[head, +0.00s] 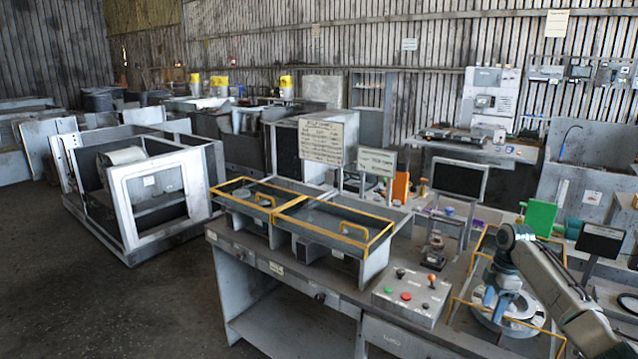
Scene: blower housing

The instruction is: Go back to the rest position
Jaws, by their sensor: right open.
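My right arm comes in from the right edge, and its gripper (498,299) points down at the right end of the workbench. The gripper is open, as far as its small size lets me see. It is over a round grey housing (522,325) that sits inside a yellow-edged frame. The gripper hides part of the housing, and I cannot tell whether they touch. My left gripper is not in view.
A control box (411,297) with coloured buttons stands left of the gripper. Two yellow-railed trays (335,232) lie further left on the bench. A dark monitor (459,180) and a green panel (540,217) stand behind. Open floor (110,300) lies at the left.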

